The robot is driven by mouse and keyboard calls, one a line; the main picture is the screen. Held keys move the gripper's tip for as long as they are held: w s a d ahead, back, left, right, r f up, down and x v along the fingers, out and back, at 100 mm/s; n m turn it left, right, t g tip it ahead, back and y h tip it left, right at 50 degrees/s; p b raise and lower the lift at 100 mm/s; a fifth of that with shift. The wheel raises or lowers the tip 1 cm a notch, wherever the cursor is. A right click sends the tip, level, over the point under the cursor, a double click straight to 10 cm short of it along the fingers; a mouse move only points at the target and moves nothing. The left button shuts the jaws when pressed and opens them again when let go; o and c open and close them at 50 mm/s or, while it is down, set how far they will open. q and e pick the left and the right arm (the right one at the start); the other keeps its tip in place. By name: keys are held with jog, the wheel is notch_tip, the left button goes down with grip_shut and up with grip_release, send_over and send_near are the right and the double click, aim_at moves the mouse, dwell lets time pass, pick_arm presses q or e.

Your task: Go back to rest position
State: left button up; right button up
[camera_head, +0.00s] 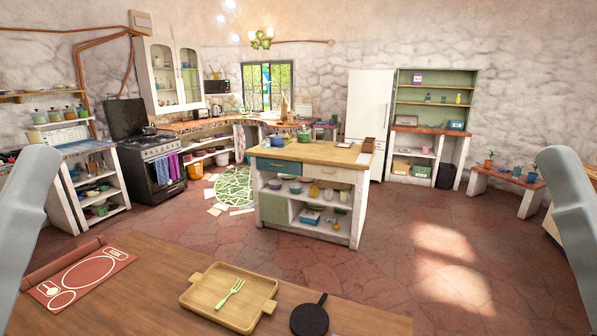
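A grey link of my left arm shows at the left edge of the head view, and one of my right arm at the right edge. Both grippers are out of view, so their fingers and anything in them are hidden. On the wooden counter (160,262) in front lies a wooden tray (190,299) with two handles. A light green fork (230,294) lies in the tray. A black round board or pan (309,318) with a short handle lies right of the tray. A reddish-brown placemat (85,277) with white outlines lies at the left, its left edge rolled up.
The counter is bare between placemat and tray. Beyond it is open stone floor (420,255). A kitchen island (320,152) stands in the middle, a black stove (150,160) at the left. A low bench (510,182) with potted plants stands at the right.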

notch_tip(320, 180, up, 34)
jog(key=p, duration=3.2)
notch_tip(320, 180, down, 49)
jog(key=b, duration=4.9)
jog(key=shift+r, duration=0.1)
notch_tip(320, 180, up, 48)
jog(key=p, duration=4.8)
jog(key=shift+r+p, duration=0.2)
jog(key=shift+p, duration=0.1)
